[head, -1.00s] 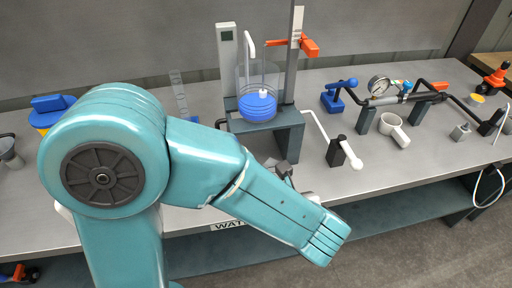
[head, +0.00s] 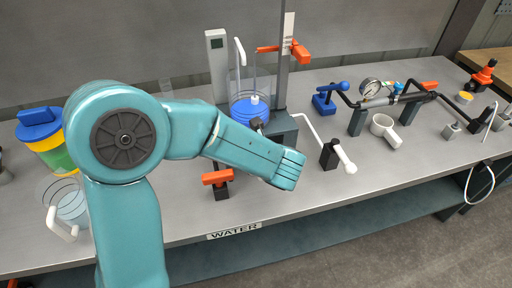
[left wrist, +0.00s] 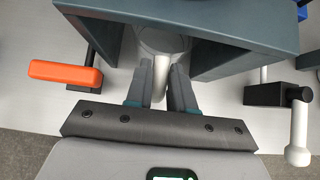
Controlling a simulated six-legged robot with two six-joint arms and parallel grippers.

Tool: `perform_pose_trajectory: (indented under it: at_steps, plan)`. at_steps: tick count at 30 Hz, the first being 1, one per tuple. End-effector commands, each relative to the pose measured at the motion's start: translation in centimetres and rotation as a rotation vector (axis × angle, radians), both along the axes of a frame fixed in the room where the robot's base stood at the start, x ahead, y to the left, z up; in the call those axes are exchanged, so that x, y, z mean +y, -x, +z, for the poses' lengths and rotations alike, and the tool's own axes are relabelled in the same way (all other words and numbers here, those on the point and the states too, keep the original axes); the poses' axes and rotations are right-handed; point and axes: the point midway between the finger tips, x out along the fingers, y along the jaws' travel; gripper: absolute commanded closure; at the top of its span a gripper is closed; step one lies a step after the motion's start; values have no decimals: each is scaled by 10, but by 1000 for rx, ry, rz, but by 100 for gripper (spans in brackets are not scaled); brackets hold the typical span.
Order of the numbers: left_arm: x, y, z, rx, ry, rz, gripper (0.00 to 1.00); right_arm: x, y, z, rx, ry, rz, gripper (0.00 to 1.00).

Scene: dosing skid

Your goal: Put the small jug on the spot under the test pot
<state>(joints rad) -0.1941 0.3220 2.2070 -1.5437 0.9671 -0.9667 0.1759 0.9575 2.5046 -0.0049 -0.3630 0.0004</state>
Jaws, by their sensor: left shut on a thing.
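The test pot (head: 250,108) is a clear vessel with blue contents on a dark grey stand (head: 284,130). In the left wrist view, the stand's top (left wrist: 215,22) overhangs the small jug (left wrist: 152,42), a clear jug with a white handle (left wrist: 159,82). My left gripper (left wrist: 160,78) is shut on that handle, with a finger on each side. The jug is at or inside the opening below the stand's top. I cannot tell whether it touches the surface below. In the head view, my arm hides the gripper, the jug and the spot. My right gripper is not in view.
An orange-handled valve (left wrist: 65,73) is left of the gripper, and a white-handled black valve (left wrist: 297,125) is right. A larger clear jug (head: 72,205) and a blue-lidded container (head: 45,140) stand at left. A white cup (head: 383,127) and pipework stand at right.

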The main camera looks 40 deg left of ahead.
Motion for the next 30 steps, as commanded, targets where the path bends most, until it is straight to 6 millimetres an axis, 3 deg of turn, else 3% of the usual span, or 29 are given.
perform_pose_trajectory:
  at_steps: [8,11,23,24,25,30]
  plan:
    - [36,-29,1,0,-1,5,100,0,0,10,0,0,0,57]
    - [34,-28,-14,3,-2,-1,100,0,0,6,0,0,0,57]
    - [33,-28,-20,0,0,0,100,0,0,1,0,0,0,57]
    - [33,-28,-18,0,0,0,64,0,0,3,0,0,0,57]
    - [33,-28,-18,0,0,0,54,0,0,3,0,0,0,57]
    - [33,-28,-18,0,0,0,52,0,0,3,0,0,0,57]
